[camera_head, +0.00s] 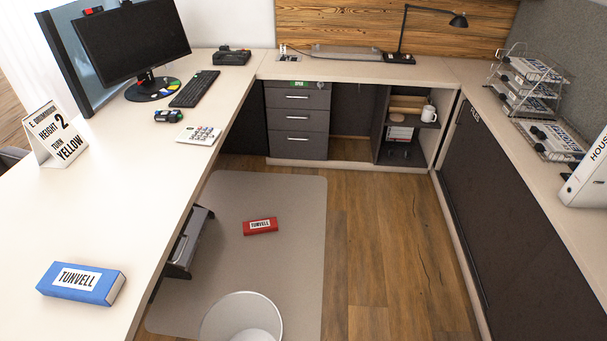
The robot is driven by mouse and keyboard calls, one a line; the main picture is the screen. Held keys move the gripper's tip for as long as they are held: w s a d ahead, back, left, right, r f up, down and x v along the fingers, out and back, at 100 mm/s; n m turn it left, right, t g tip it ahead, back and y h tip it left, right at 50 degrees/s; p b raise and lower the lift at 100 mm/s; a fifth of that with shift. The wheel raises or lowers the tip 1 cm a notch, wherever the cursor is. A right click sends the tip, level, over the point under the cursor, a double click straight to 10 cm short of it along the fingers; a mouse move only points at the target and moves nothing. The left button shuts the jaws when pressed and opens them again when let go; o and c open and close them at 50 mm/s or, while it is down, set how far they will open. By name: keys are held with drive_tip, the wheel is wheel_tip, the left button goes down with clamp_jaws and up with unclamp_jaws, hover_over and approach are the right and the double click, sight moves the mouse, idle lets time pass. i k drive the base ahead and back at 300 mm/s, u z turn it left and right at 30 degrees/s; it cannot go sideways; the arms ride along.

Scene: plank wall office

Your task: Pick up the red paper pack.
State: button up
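The red paper pack (260,226) is a small red box with a white label reading TUNVELL. It lies flat on the grey floor mat (290,275), between the left desk and the open wood floor. A blue pack (81,282) with the same label lies on the left desk, near its front edge. My gripper is not in view.
The left desk (190,165) and right counter (520,150) flank clear wood floor (385,240). Drawers (297,120) stand behind.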

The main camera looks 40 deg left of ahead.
sight(271, 225)
drive_tip(key=u, duration=0.3)
drive_tip(key=i, duration=1.9)
drive_tip(key=u, duration=1.25)
drive_tip(key=i, duration=1.1)
drive_tip(key=u, duration=1.65)
drive_tip(key=i, duration=0.6)
drive_tip(key=u, duration=0.45)
